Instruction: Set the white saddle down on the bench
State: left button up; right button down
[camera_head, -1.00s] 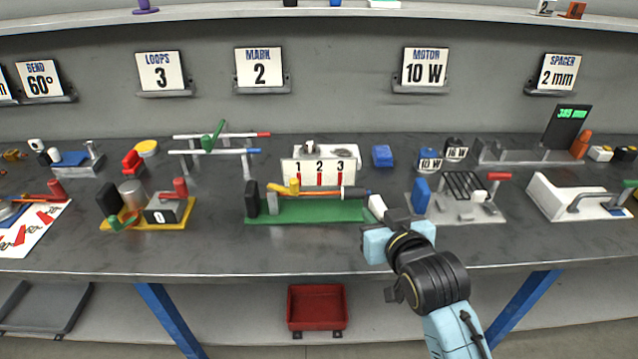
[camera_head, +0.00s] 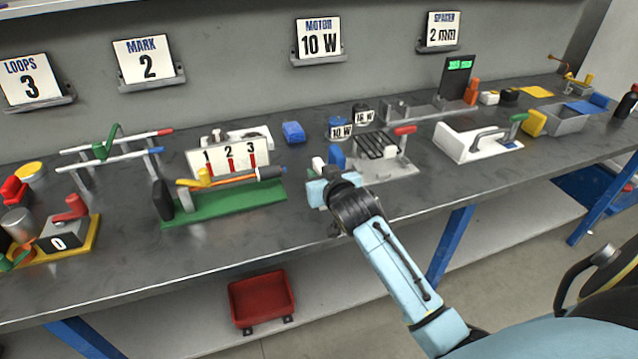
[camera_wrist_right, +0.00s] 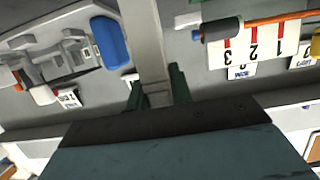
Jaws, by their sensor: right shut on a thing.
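The white saddle (camera_head: 318,164) shows as a small pale piece sticking out past the tip of my right gripper (camera_head: 319,180), which is shut on it. In the right wrist view a pale grey bar, which looks like the saddle (camera_wrist_right: 150,45), runs upward between the dark green fingertips (camera_wrist_right: 158,92). The gripper is over the front part of the grey bench (camera_head: 245,250), between the green fixture with the 1-2-3 board and the grey wire-rack fixture. I cannot tell whether the saddle touches the bench. The left gripper is not in view.
The green fixture (camera_head: 225,203) is close on the left. The grey wire-rack fixture (camera_head: 390,170) with a blue block (camera_head: 337,156) is close on the right. A white fixture (camera_head: 470,145) is farther right. Bare bench lies in front. A red bin (camera_head: 262,300) is below.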

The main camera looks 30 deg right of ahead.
notch_tip(320, 180, down, 2)
jog(key=shift+f, duration=0.1)
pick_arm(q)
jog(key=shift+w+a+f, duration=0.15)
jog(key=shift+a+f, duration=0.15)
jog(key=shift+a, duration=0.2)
pick_arm(e)
jog(key=c, duration=1.7)
grip_release()
jog(key=shift+f, duration=0.1)
jog(key=o, duration=0.4)
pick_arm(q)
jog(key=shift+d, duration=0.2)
pick_arm(e)
jog(key=shift+o, duration=0.2)
